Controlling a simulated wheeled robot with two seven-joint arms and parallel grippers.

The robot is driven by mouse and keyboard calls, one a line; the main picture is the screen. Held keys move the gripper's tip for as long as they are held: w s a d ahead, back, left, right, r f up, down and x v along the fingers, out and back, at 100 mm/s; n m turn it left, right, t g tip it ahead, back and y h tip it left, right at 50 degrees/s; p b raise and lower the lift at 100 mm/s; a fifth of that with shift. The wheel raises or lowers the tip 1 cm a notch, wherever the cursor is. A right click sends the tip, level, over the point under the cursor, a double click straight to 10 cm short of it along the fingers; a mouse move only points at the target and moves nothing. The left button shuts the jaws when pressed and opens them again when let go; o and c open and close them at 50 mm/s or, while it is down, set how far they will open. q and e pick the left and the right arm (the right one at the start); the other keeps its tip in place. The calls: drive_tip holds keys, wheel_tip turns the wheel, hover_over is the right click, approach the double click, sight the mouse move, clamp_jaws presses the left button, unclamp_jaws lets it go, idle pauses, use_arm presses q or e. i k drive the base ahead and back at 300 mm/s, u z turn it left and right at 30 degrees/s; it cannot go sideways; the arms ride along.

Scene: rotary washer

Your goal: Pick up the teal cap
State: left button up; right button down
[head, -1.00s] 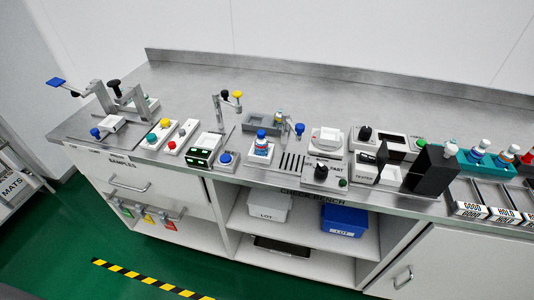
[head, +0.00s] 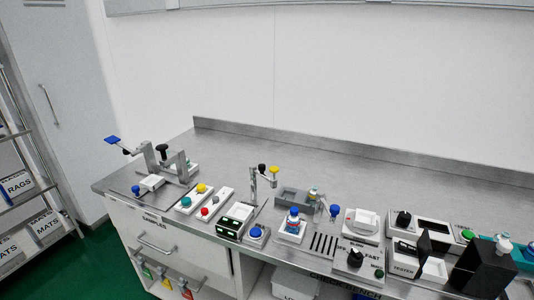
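I cannot make out a teal cap for certain. A teal rack (head: 524,261) with a white-topped bottle (head: 504,245) is at the right edge, partly hidden by a black box. Neither of my grippers is in view.
The steel bench (head: 350,165) has a clear strip along its back. A shelf rack (head: 30,190) stands at left.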

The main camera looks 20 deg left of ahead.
sight(186, 202)
drive_tip(key=u, duration=1.25)
